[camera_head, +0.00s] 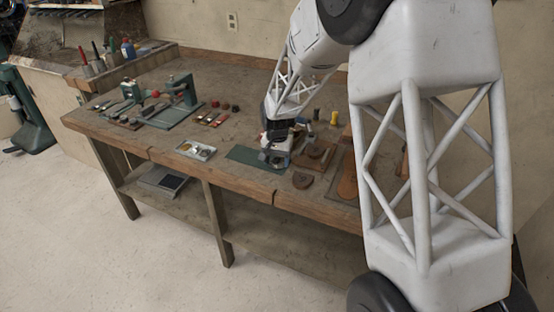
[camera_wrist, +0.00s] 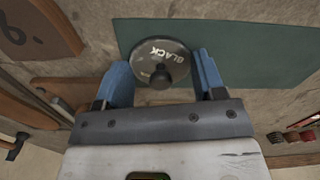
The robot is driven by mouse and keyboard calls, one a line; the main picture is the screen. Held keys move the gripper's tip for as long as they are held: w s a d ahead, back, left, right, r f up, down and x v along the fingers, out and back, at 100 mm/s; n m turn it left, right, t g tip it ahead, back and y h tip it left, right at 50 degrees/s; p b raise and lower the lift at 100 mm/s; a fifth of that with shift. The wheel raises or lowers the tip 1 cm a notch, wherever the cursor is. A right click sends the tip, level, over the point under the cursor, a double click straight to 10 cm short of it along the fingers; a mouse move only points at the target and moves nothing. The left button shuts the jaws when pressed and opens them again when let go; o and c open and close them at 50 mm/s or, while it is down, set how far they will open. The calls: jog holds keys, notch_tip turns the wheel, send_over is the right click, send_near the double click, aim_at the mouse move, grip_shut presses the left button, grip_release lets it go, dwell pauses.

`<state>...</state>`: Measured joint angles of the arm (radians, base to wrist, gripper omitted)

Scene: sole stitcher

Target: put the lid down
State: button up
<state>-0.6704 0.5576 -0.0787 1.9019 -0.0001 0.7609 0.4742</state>
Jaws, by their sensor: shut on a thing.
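The lid (camera_wrist: 150,47) is a dark round disc marked BLACK, with a black knob on top. In the wrist view it sits between the blue fingers of my gripper (camera_wrist: 163,68), which is shut on its rim. In the head view my gripper (camera_head: 275,152) is low over the right part of a dark green mat (camera_head: 243,155) on the workbench; the mat also shows in the wrist view (camera_wrist: 260,55). The lid overlaps the mat in the wrist view. I cannot tell whether it touches the mat. The lid is hard to make out in the head view.
A shallow tray (camera_head: 195,150) stands left of the mat. A brown leather piece (camera_head: 303,180) and a tan sole (camera_head: 347,187) lie to the right. A green machine (camera_head: 180,92) stands at the back left. Bare bench (camera_head: 150,145) lies front left.

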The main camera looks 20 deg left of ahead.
aim_at(277, 158)
jog(key=shift+f, duration=0.15)
jog(key=o, duration=0.9)
notch_tip(277, 158, up, 12)
dwell(0.4)
dwell(0.5)
jog(key=shift+r, duration=0.2)
